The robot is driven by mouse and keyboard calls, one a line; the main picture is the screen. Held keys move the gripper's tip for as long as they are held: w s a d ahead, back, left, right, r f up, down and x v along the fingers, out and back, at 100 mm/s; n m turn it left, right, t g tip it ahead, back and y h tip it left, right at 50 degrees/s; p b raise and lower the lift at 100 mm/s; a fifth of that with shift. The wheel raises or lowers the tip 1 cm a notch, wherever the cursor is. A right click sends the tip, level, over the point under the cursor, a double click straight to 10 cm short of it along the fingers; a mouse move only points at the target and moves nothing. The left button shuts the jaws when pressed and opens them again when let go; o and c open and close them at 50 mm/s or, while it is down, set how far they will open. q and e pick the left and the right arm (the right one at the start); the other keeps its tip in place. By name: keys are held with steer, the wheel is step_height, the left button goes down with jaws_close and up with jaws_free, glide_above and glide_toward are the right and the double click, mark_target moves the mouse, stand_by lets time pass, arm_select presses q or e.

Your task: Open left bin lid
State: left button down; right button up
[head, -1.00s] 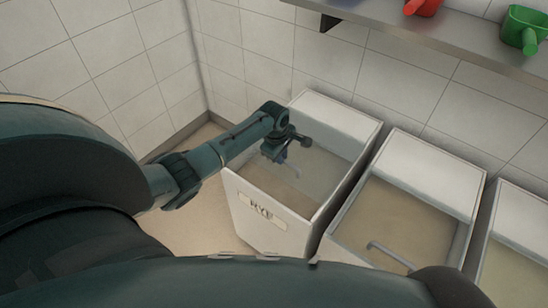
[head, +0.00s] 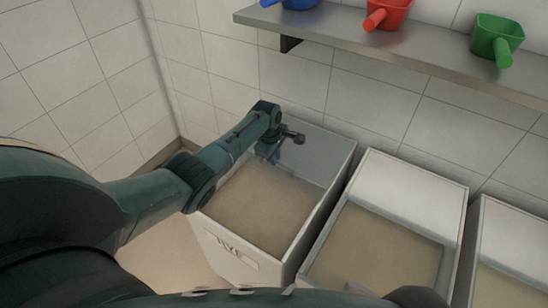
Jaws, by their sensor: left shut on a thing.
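The left bin (head: 262,272) is a white box labelled RYE, with brown contents showing inside. Its clear lid (head: 318,152) looks tilted up at the back of the bin, a grey translucent panel. My left gripper (head: 272,154) is at the lid, over the back part of the bin, shut on the lid's handle. The fingers and arm hide most of the handle. My right gripper is not in view.
The middle bin (head: 455,192) stands close on the right, its handle low in the picture, with a right bin (head: 517,232) beyond. A steel shelf (head: 345,38) above holds blue (head: 300,3), red (head: 388,13) and green (head: 497,38) scoops. Tiled walls stand behind and left.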

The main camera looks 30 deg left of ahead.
arm_select(q)
steer(key=c, duration=1.7)
jaws_free()
steer(key=shift+o, duration=1.2)
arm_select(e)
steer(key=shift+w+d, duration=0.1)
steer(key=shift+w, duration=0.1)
arm_select(q)
steer(key=shift+r, duration=0.1)
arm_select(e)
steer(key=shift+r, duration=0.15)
arm_select(q)
steer(key=shift+s+r+p, duration=0.1)
steer(key=shift+r+p, duration=0.2)
steer(key=shift+r, duration=0.1)
step_height(320, 180, up, 12)
steer(key=s+p, duration=0.2)
steer(key=shift+s+p, duration=0.25)
steer(key=shift+p, duration=0.15)
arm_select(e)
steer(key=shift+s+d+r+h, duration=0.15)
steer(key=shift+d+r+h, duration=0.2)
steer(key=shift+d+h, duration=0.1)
arm_select(q)
steer(key=shift+a+f, duration=0.1)
